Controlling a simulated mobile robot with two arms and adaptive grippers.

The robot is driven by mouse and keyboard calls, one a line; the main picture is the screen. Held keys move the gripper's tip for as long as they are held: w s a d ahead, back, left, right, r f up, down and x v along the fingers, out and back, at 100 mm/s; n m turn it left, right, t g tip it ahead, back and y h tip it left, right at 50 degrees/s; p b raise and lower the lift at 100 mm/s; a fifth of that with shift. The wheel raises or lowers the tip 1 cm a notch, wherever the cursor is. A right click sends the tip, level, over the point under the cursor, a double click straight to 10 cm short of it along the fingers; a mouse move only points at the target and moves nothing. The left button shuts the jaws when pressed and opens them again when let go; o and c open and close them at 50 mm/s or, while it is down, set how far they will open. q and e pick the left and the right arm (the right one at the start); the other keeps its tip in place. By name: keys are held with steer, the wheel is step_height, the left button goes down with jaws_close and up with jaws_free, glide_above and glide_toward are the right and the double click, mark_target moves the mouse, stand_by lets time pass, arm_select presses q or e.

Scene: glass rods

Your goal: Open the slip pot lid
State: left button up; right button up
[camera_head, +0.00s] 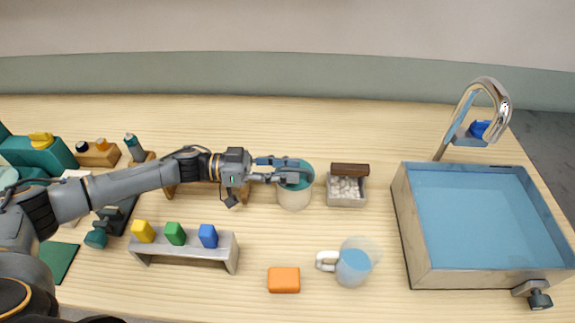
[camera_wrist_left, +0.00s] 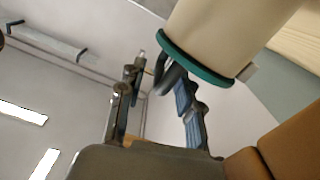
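The slip pot (camera_head: 294,196) is a cream cylinder with a teal lid (camera_head: 305,167), standing mid-table in the head view. The left wrist view shows the pot's cream wall (camera_wrist_left: 222,38), the lid's teal rim (camera_wrist_left: 196,61) and a dark loop handle (camera_wrist_left: 168,77). The lid sits on the pot, with no gap visible. My left gripper (camera_head: 290,169) reaches in from the left over the lid. In the left wrist view its fingers (camera_wrist_left: 155,100) stand apart, with the handle between or just beyond their tips. Contact is not clear. My right gripper is not in view.
A box of white pieces (camera_head: 346,202) stands close right of the pot. A pitcher (camera_head: 353,267) and an orange block (camera_head: 284,280) are in front. A grey stand (camera_head: 190,254) holds coloured blocks. A blue basin (camera_head: 485,225) fills the right. Table behind the pot is clear.

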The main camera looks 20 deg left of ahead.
arm_select(q)
steer(key=shift+d, duration=0.2)
jaws_close()
steer(key=shift+w, duration=0.1)
